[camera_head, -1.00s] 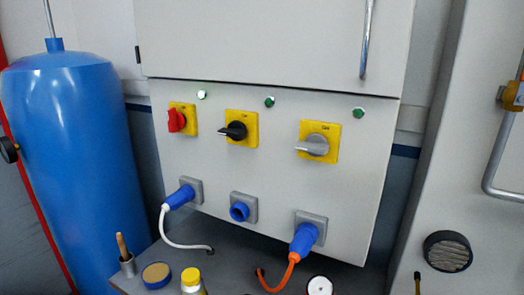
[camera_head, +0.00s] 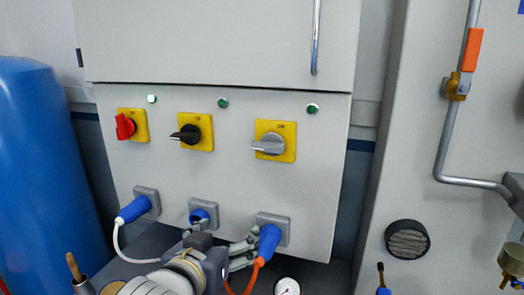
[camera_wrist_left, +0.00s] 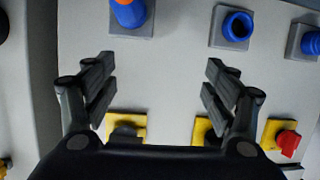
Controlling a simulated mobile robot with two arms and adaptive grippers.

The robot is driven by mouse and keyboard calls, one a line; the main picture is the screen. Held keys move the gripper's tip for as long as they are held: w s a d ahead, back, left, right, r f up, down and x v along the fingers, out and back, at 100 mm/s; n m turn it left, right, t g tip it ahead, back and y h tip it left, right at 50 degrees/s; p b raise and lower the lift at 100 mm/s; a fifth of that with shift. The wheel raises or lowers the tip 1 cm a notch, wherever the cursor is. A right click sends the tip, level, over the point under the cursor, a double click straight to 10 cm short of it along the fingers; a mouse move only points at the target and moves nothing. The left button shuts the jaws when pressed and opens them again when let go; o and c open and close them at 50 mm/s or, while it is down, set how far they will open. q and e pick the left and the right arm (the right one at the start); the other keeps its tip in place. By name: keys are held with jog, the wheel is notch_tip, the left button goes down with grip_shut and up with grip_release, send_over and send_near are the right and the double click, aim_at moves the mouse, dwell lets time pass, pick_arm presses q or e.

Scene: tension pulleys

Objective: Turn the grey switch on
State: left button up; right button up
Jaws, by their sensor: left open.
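The grey switch (camera_head: 270,145) is a knob on a yellow plate, the rightmost of a row of switches on a light grey cabinet. Its handle lies about level, pointing left. In the left wrist view, which is upside down, the switch's yellow plate (camera_wrist_left: 112,122) shows at the lower left, partly hidden by my gripper body. My left gripper (camera_head: 224,236) is low in front of the cabinet, below the switches and near the sockets, apart from the grey switch. Its fingers (camera_wrist_left: 157,82) are spread with nothing between them. My right gripper is not in view.
A black switch (camera_head: 192,133) and a red switch (camera_head: 126,126) sit to the left. Blue plugs (camera_head: 134,209) and (camera_head: 269,240) as a second plug stick out below, with cables. A gauge (camera_head: 287,288) stands at the bottom. The panel around the switches is clear.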

aim_at(265, 147)
pick_arm(q)
jog(key=s+d+r+m+t+h, duration=0.1)
jog(key=d+r+t, duration=0.1)
jog(key=r, duration=0.5)
jog(key=s+d+r+t+h, duration=0.1)
jog(key=d+r, duration=0.1)
jog(key=r, duration=0.6)
jog(key=p+x, duration=0.2)
jog(key=x, duration=0.8)
jog(key=shift+w, duration=0.15)
jog(key=shift+c, duration=0.3)
jog(key=c, duration=1)
